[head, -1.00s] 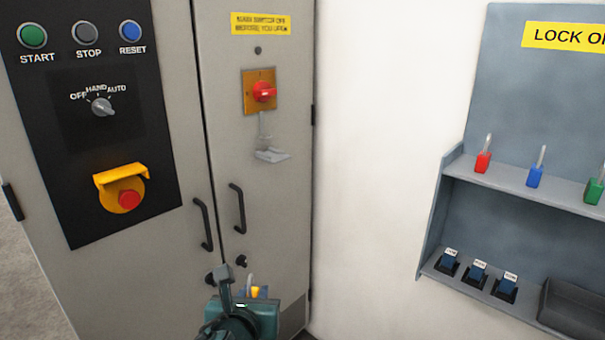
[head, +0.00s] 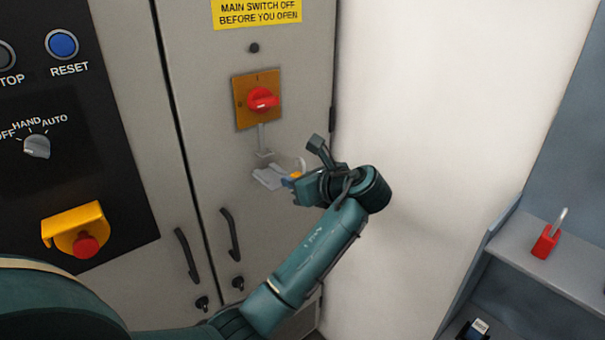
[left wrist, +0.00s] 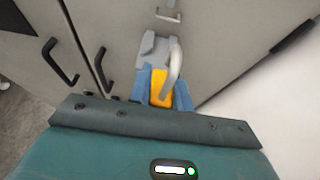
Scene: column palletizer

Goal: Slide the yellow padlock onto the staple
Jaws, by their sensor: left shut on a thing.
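My left gripper (head: 294,179) is shut on the yellow padlock and is in front of the cabinet door, below the red switch. In the left wrist view the yellow padlock (left wrist: 161,88) sits between the two blue fingers of the gripper (left wrist: 160,90), its silver shackle pointing away from the gripper. In the head view only a bit of the padlock (head: 296,174) shows. The grey staple (head: 264,153) hangs under the red switch, with a grey plate (head: 270,177) below it. The padlock looks close to the plate; I cannot tell whether they touch. My right gripper is not in view.
The red rotary switch (head: 262,100) on its orange plate is above. Two black door handles (head: 230,235) stand out at the lower left. A lock shelf (head: 520,240) with a red padlock (head: 546,240) is at the right. The white wall between is clear.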

